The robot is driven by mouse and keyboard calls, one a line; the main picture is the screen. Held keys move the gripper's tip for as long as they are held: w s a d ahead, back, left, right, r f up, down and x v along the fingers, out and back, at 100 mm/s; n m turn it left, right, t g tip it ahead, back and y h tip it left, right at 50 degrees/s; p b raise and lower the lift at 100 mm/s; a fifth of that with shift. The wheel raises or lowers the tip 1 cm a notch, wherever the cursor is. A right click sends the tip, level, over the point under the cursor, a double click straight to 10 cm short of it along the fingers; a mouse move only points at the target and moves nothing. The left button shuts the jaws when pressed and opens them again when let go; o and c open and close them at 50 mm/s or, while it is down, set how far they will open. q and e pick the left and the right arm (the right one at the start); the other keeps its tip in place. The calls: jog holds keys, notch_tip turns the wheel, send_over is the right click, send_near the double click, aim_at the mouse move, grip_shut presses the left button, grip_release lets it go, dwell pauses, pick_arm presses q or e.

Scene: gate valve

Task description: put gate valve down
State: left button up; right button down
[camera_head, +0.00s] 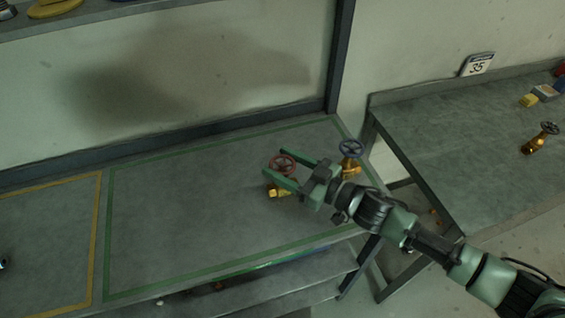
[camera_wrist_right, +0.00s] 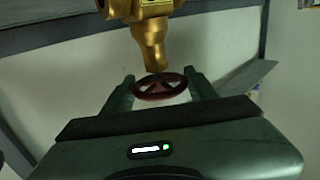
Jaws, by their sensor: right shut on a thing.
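The gate valve has a brass body and a red handwheel (camera_head: 282,166). My right gripper (camera_head: 277,163) is shut on it at the handwheel, over the green-outlined part of the workbench (camera_head: 190,215). In the right wrist view the red wheel (camera_wrist_right: 160,86) sits between the two fingers (camera_wrist_right: 161,88), with the brass body (camera_wrist_right: 152,45) beyond it. I cannot tell whether the valve touches the bench top. My left gripper is not in view.
A second brass valve with a blue handwheel (camera_head: 351,148) stands close behind my right gripper. Another valve (camera_head: 541,138) is on the right-hand table (camera_head: 460,160). A yellow-outlined area (camera_head: 45,240) lies at left. The green area's left and middle are clear.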

jog(key=c, duration=0.9)
grip_release()
jog(key=shift+f, duration=0.15)
jog(key=o, duration=0.5)
jog(key=shift+c, duration=0.2)
jog(key=shift+r, duration=0.2)
jog(key=shift+s+d+f, duration=0.15)
jog(key=shift+d, duration=0.1)
jog(key=b+v, duration=0.3)
jog(key=v, duration=0.8)
jog(key=shift+s+d, duration=0.15)
jog(key=shift+s, duration=0.05)
